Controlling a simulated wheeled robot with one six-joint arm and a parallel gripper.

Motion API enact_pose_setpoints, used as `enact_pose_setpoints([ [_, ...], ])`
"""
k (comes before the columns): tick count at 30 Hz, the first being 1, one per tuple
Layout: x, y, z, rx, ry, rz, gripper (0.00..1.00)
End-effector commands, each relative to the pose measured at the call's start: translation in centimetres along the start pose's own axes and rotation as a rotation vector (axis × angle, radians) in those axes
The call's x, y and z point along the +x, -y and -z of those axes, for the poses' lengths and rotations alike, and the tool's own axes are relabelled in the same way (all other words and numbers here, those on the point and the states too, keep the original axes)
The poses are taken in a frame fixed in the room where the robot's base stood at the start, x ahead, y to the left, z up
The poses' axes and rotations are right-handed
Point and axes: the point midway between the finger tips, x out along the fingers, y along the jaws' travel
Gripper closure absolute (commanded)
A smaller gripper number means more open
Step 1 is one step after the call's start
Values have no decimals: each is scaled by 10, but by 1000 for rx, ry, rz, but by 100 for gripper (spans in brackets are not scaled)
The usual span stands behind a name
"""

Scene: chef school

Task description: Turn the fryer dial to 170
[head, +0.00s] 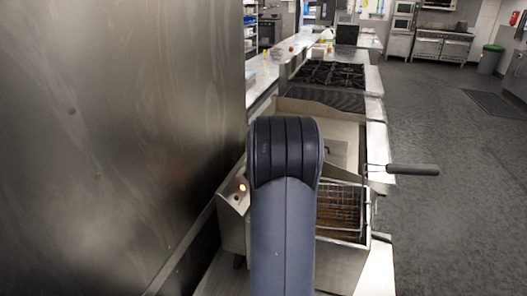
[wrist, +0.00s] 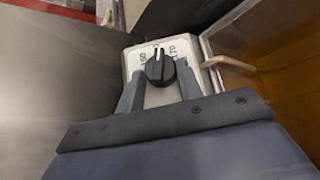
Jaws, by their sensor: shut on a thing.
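The fryer dial (wrist: 160,68) is a black knob on a pale plate (wrist: 133,62), seen in the wrist view. The plate has a mark like 150 at the left and 170 at the right. The knob's white pointer line points up, between these two marks. My gripper (wrist: 160,80) has one grey finger on each side of the knob and is shut on it. In the head view the fryer (head: 232,197) shows a lit orange lamp; my arm hides the dial and the gripper there.
A wire fryer basket (head: 340,212) with a long dark handle (head: 412,170) sits right of my arm. A bent metal rod (wrist: 228,62) lies close right of the dial. A steel wall (head: 120,130) stands close on the left. The floor (head: 440,200) at right is clear.

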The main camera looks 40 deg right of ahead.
Motion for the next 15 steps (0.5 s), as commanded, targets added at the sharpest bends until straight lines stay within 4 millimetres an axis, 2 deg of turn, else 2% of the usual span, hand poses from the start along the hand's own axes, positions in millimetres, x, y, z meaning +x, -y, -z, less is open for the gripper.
enact_pose_setpoints([
  [1, -4, -6, -4, 18, -6, 26, 88],
  [15, -2, -10, -4, 173, -23, 218, 88],
])
